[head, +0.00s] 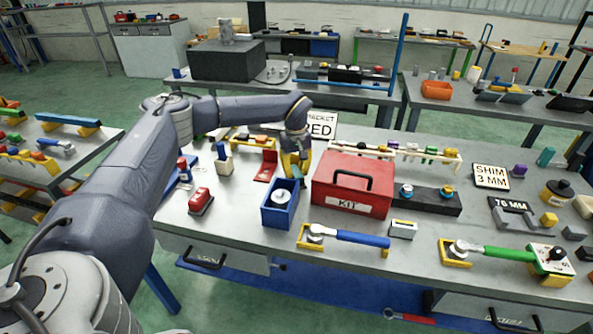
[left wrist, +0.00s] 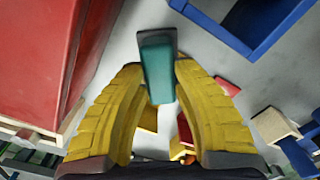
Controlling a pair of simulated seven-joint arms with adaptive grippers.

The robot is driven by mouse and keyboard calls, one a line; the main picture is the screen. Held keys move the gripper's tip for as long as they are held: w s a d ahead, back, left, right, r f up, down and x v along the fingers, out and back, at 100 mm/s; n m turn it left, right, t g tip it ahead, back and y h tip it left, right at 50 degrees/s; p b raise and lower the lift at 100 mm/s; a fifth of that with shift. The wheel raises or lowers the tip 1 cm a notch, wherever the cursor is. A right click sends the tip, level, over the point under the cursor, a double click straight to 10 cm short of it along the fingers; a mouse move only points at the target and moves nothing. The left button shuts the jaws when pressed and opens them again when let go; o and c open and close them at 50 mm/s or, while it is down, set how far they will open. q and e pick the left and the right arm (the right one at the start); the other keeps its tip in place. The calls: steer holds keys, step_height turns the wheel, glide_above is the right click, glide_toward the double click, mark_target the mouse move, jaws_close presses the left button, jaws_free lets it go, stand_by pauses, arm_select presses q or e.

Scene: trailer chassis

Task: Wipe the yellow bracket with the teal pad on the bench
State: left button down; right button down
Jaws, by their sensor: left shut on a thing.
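My left gripper (head: 293,172) is low over the bench, behind the blue bin and left of the red kit box. In the left wrist view its yellow fingers (left wrist: 160,80) are shut on the teal pad (left wrist: 157,72), which has a dark grey end. The pad is hidden in the head view. A yellow piece (left wrist: 147,119) shows between the fingers in the left wrist view; I cannot tell whether it is the yellow bracket. My right gripper is not in view.
The blue bin (head: 269,215) with a white round part and the red kit box (head: 345,190) flank the gripper closely. A cream-and-blue block (head: 223,163) stands to the left. A sign reading RED (head: 321,128) stands behind. Bare bench shows in front of the bin.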

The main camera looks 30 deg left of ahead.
arm_select(q)
steer(key=shift+s+a, duration=0.3)
steer(key=shift+a, duration=0.6)
steer(key=shift+s+a, duration=0.3)
steer(key=shift+a, duration=0.6)
steer(key=shift+d, duration=0.1)
steer(key=shift+w+d+r, duration=0.1)
steer(key=shift+w+d, duration=0.1)
steer(key=shift+d, duration=0.4)
steer(key=shift+w+d+f, duration=0.1)
steer(key=shift+w+d, duration=0.15)
steer(key=shift+d, duration=0.4)
steer(key=shift+w+d+r, duration=0.1)
steer(key=shift+w+d, duration=0.1)
steer(key=shift+d, duration=0.4)
steer(key=shift+r, duration=3)
